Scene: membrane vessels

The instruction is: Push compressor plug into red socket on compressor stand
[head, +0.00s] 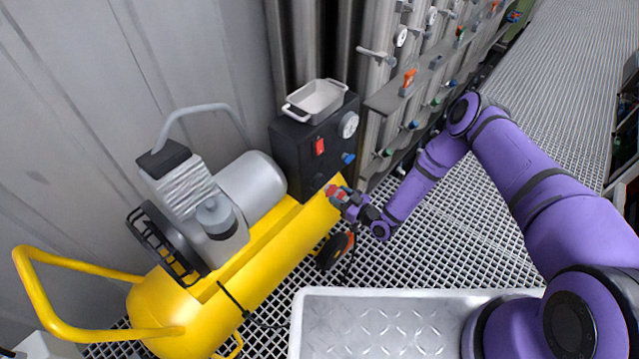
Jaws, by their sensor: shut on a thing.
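My gripper (344,197) is at the front lower right corner of the black compressor stand (290,150), just above the end of the yellow tank. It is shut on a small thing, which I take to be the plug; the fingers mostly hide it. A small red part (332,189) shows at the fingertips. I cannot tell whether it belongs to the plug or is the red socket, nor whether the two touch. The yellow compressor (270,245) with its grey motor stands at left. A black cable (232,298) runs from its tank to the floor.
The stand carries a red switch (320,146), a gauge (349,125), a blue knob (348,158) and a white tray (316,100). An orange and black item (335,250) is below my gripper. A valve panel (420,90) stands behind. Grating floor (450,235) is open at right.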

